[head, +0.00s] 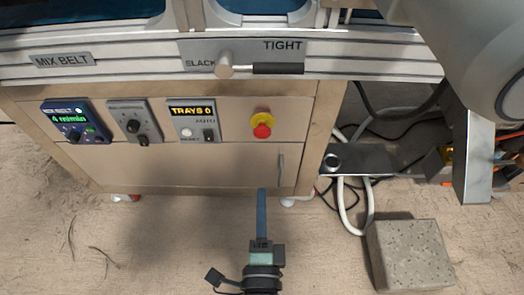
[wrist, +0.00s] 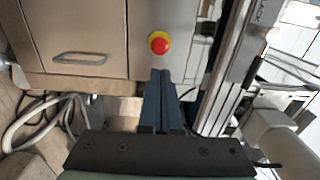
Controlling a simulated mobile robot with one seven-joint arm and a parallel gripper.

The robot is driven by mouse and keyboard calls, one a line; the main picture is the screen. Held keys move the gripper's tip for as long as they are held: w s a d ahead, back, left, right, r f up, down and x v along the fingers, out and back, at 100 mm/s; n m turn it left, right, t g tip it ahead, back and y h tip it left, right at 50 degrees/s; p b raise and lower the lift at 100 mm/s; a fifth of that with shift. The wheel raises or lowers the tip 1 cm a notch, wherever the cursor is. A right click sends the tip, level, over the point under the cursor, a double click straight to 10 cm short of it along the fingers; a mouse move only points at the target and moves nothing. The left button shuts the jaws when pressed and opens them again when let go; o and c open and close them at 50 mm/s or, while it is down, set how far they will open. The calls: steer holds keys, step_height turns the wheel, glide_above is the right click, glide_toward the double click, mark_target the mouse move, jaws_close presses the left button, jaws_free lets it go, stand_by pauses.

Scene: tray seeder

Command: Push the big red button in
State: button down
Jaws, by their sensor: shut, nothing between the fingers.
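The big red button (head: 262,131) sits on a yellow collar on the right part of the cabinet's front panel. It also shows in the wrist view (wrist: 159,44), just beyond my fingertips. My gripper (head: 262,192) is shut and empty, its two blue-grey fingers side by side. In the head view the fingertips are below the button, in front of the drawer. In the wrist view my gripper (wrist: 160,72) points toward the button, with a gap in the picture between the tips and the collar. Nothing hides the button.
Left of the button are a trays counter (head: 192,111), a grey knob panel (head: 134,122) and a mix belt display (head: 72,122). A slack/tight lever (head: 240,68) is above. A drawer handle (head: 281,165) is near my fingers. A concrete block (head: 411,255) and cables lie right.

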mark_target(262, 135)
steer(key=shift+f, duration=0.1)
stand_by(0.3)
steer(key=w, duration=1.4)
